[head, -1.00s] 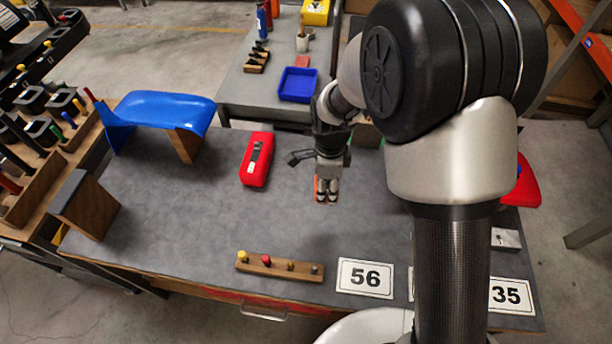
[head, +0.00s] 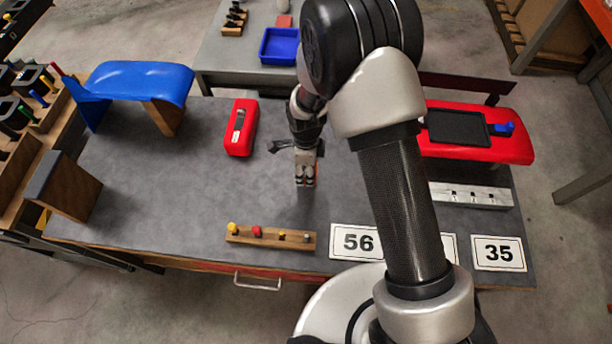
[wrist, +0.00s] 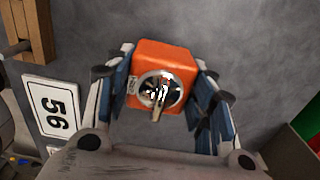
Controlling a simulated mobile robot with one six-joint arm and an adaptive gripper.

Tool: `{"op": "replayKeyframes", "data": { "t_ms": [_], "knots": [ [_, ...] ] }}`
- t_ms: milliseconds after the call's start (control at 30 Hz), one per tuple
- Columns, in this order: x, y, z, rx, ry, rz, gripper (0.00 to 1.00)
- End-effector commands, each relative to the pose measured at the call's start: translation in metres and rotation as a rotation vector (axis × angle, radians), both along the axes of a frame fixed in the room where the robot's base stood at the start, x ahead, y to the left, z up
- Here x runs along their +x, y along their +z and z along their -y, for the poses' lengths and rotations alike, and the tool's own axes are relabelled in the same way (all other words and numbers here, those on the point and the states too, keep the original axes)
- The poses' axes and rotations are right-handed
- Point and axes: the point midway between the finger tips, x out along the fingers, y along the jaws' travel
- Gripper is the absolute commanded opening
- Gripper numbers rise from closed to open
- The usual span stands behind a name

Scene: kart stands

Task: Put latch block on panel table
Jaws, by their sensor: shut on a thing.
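The latch block is an orange block with a round metal lock and a lever on its face, seen in the wrist view (wrist: 178,58). My gripper (wrist: 162,90) is shut on it, with blue-padded fingers on its left and right sides. In the head view my gripper (head: 306,182) points down over the middle of the grey table (head: 200,190), and its fingers mostly hide the block. I cannot tell whether the block touches the tabletop. No table in view is labelled as the panel table; a second grey table (head: 222,62) stands behind.
A red case (head: 241,128), a blue curved seat (head: 140,80) and a wooden peg rail (head: 270,238) are on the near table. Number cards 56 (head: 357,242) and 35 (head: 498,253) lie at its front right. A blue tray (head: 279,46) sits on the back table.

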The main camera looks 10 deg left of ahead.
Motion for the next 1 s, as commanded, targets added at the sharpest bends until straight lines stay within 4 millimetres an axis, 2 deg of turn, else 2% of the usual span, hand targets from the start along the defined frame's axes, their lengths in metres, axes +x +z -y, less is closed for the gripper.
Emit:
{"op": "replayKeyframes", "data": {
  "t_ms": [333, 700, 733, 1000],
  "knots": [
    [0.000, -0.043, 0.000, 0.000, 0.000, 0.000, 0.21],
    [0.000, -0.047, 0.000, 0.001, 0.000, 0.001, 0.21],
    [0.000, -0.047, 0.000, 0.000, 0.000, 0.001, 0.50],
    [0.000, -0.046, 0.000, 0.000, 0.000, 0.001, 0.68]
  ]
}}
